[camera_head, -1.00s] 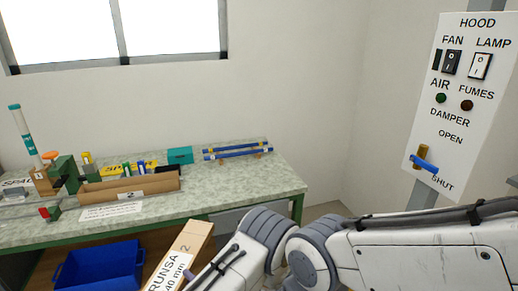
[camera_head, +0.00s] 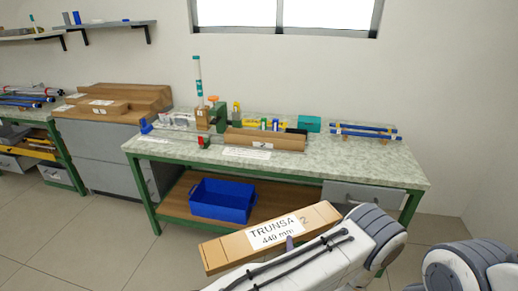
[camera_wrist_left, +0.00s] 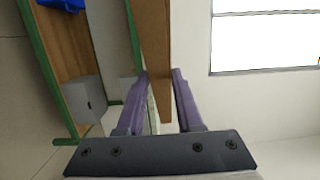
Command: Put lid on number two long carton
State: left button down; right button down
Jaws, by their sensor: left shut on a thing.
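A long cardboard lid (camera_head: 222,252), labelled "TRUNSA 440 mm" and "2", is held in the air in front of the bench, tilted slightly. My left gripper (camera_head: 289,243) is shut on it; a purple finger shows beside the label. In the left wrist view, the purple fingers (camera_wrist_left: 161,76) stand on either side of the brown lid (camera_wrist_left: 153,35). An open long brown carton (camera_head: 262,143) lies on the green-framed bench; its number is too small to read now. My right gripper is not in view.
The bench (camera_head: 375,167) also holds a green fixture (camera_head: 219,117), a teal box (camera_head: 309,124), blue rods (camera_head: 365,131) and a white label sheet (camera_head: 246,153). A blue crate (camera_head: 222,201) sits on the shelf below. Brown cartons (camera_head: 118,97) stand on a cabinet at left.

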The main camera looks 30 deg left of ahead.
aim_at(233, 136)
jog(key=k, duration=0.9)
jog(key=u, duration=0.65)
jog(key=i, duration=0.65)
jog(key=u, duration=0.6)
jog(key=i, duration=0.6)
jog(key=z, duration=0.15)
